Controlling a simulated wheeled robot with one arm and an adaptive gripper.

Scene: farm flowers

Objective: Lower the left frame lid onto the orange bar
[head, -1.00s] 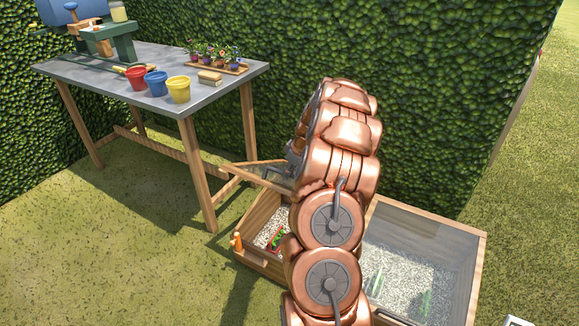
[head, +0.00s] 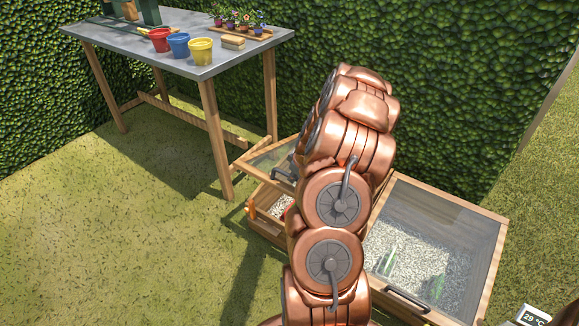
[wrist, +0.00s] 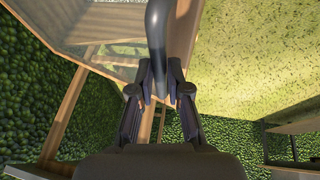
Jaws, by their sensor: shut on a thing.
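The left frame lid (head: 262,157), a glass pane in a wooden rim, is tilted above the left part of the wooden cold frame in the head view. Its near edge hangs clear of the small upright orange bar (head: 251,209) at the box's front left corner. The lid also fills the upper left of the wrist view (wrist: 105,22). My gripper (wrist: 160,88) is shut on the lid's dark curved handle (wrist: 157,28). In the head view my copper arm hides most of my gripper and the lid's right side.
The right frame lid (head: 440,235) lies shut, with a dark handle (head: 407,298) at its front. A potting table (head: 180,55) with red, blue and yellow pots stands behind to the left. A hedge closes the back. Grass at left is free.

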